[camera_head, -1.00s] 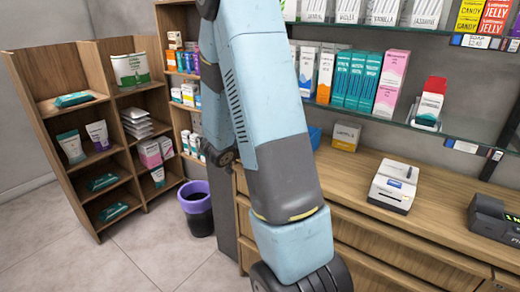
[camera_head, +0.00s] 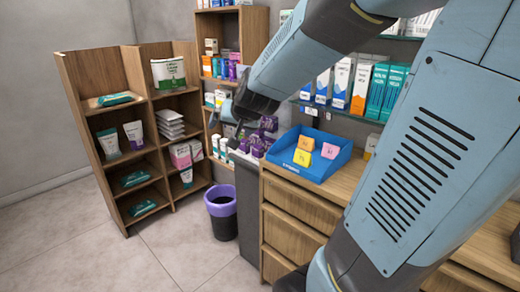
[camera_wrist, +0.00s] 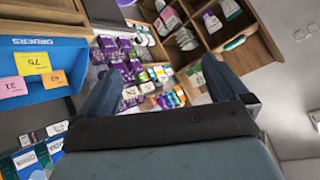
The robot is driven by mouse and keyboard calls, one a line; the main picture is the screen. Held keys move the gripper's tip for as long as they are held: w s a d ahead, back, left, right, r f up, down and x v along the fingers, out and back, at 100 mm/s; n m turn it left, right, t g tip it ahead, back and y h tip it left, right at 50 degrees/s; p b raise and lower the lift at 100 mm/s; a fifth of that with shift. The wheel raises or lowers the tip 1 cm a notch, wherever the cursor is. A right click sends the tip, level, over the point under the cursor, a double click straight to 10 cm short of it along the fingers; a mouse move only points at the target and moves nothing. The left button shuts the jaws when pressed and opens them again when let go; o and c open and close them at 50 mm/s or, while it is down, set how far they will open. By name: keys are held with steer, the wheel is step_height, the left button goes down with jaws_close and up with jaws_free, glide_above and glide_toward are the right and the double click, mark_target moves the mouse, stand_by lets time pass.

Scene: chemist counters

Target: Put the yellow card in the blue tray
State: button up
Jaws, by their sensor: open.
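The blue tray (camera_head: 292,171) stands on the wooden counter, right of my gripper. A yellow card (camera_head: 302,158) stands inside it, with an orange card (camera_head: 306,143) behind and a pink card (camera_head: 330,151) to the right. In the wrist view the tray (camera_wrist: 75,52) is at the left, with the yellow card (camera_wrist: 32,62), the orange card (camera_wrist: 54,79) and the pink card (camera_wrist: 12,86). My gripper (camera_head: 227,123) is open, left of the tray and near purple packs. In the wrist view nothing shows held between its fingers (camera_wrist: 160,82).
Several purple packs (camera_head: 250,145) stand close to my gripper, left of the tray. A row of boxes (camera_head: 360,88) fills the glass shelf behind the tray. A wooden shelf unit (camera_head: 125,75) and a purple-rimmed bin (camera_head: 221,208) are to the left. The left floor is clear.

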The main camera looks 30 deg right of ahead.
steer(key=s+a+r+n+g, duration=0.1)
steer(key=s+n+g, duration=0.1)
steer(key=s, duration=0.8)
steer(key=s+a+r+n+g, duration=0.1)
steer(key=s+r+n+g, duration=0.1)
steer(key=s, duration=0.9)
steer(key=shift+n, duration=0.3)
